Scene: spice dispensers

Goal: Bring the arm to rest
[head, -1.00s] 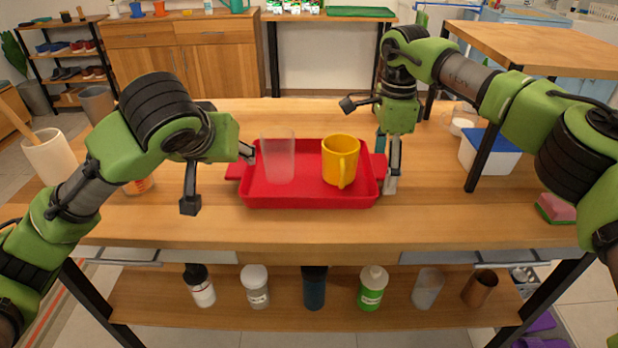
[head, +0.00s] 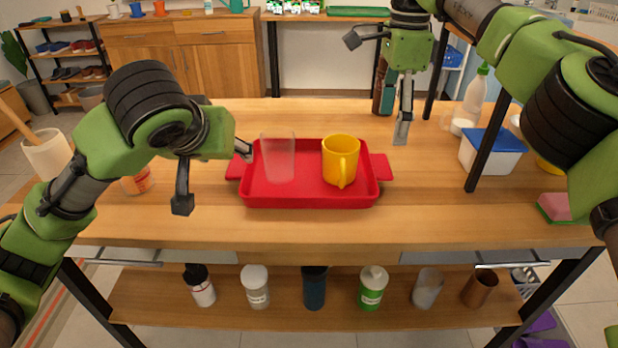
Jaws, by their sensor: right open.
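A red tray (head: 310,201) sits on the wooden table, with a clear cup (head: 278,160) on its left side and a yellow mug (head: 340,161) on its right. My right gripper (head: 377,90) is open and empty, raised above and behind the tray's right end, clear of its handle. My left gripper (head: 212,178) has its fingers spread wide at the tray's left end. One left fingertip is close to the left handle; I cannot tell whether it touches.
A blue-lidded white container (head: 490,160), a white bottle (head: 475,95) and a pink-green sponge (head: 556,207) stand at the right. A utensil pot (head: 47,155) and an orange-labelled jar (head: 138,181) are at the left. The table front is clear. Several bottles stand on the lower shelf.

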